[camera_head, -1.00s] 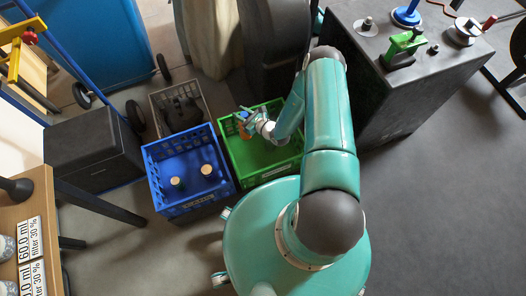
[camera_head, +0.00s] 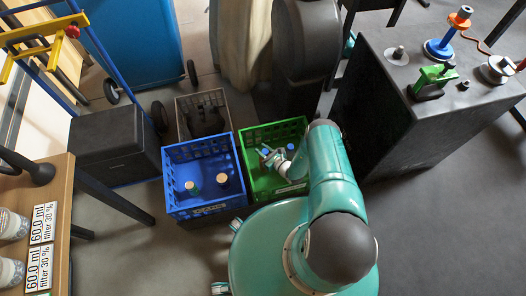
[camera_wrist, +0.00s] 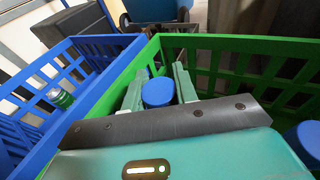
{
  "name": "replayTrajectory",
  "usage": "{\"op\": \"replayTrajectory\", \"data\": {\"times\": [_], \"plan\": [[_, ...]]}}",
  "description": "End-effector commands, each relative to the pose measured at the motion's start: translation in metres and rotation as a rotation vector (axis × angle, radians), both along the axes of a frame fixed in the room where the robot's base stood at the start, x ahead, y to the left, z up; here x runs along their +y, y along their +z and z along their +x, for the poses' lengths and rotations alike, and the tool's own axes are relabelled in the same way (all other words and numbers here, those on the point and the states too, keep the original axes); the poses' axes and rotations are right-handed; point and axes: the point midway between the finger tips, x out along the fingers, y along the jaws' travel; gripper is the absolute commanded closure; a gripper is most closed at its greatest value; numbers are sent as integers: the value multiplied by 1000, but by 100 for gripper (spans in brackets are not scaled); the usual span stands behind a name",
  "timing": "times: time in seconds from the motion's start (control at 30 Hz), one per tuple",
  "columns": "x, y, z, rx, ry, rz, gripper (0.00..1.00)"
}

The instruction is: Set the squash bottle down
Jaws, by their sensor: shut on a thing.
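The squash bottle shows only its round blue cap (camera_wrist: 158,92) in the wrist view, between the two green fingers of my gripper (camera_wrist: 159,88). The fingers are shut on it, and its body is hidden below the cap. In the head view my gripper (camera_head: 268,155) is inside the green crate (camera_head: 292,186), towards its left side. I cannot tell whether the bottle touches the crate floor. A second blue-capped thing (camera_wrist: 305,140) stands to the right in the wrist view, and its cap (camera_head: 291,147) shows in the head view too.
A blue crate (camera_head: 204,208) with two tan-topped bottles (camera_head: 222,180) stands close on the left. A grey crate (camera_head: 182,102) with dark things is behind it. A large dark block (camera_head: 385,115) with tools on top stands to the right.

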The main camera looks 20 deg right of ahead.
Motion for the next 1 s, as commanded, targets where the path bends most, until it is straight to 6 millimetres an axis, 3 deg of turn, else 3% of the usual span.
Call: {"op": "replayTrajectory", "data": {"times": [0.1,0.9,0.93,1.0], "plan": [[0,-9,0,-1,1,-2,100],[0,-22,0,0,0,0,100],[0,-22,0,0,0,0,65],[0,-22,0,0,0,0,52]]}}
